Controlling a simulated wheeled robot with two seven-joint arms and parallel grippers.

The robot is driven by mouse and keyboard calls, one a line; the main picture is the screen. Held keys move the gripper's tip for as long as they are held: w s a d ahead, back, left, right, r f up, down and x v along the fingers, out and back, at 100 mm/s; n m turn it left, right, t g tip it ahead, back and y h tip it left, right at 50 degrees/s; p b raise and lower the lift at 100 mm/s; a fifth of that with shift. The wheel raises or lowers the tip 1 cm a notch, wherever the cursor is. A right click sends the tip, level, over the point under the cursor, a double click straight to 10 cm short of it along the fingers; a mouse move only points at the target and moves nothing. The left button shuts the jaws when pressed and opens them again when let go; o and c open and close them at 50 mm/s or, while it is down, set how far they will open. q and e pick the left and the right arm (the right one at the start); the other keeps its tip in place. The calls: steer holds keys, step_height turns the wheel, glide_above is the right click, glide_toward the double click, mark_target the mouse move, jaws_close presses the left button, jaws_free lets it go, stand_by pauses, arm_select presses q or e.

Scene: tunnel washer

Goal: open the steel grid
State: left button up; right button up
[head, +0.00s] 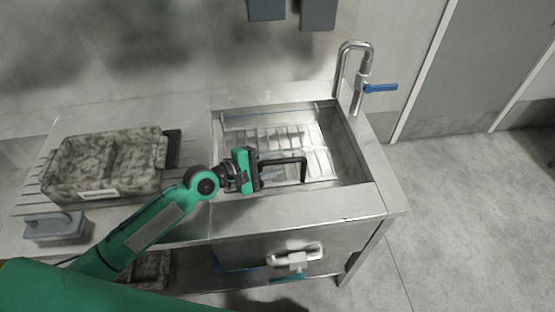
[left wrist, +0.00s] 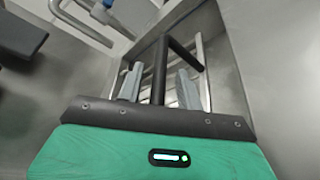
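The steel grid (head: 285,138) lies low in the sink basin, its bars seen through the basin opening. A black bent handle (head: 304,166) stands over the grid; its lower end is hard to make out. My left gripper (head: 262,168), green with a dark front edge, is at the handle's left end, over the basin. In the left wrist view, the black handle (left wrist: 160,72) runs between the two grey fingers of my left gripper (left wrist: 158,86). The fingers are apart, with a gap on both sides of the handle. I cannot make out my right gripper.
The sink has a steel rim (head: 370,199) and a tap (head: 360,65) with a blue lever at its back right corner. A mottled stone-like tray (head: 110,163) and a grey block-like item (head: 54,228) stand on the left counter. Open floor (head: 470,220) lies to the right.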

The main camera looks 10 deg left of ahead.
arm_select(q)
steer(key=shift+w+d+f, duration=0.15)
steer(key=shift+w+d, duration=0.2)
steer(key=shift+d, duration=0.15)
jaws_close()
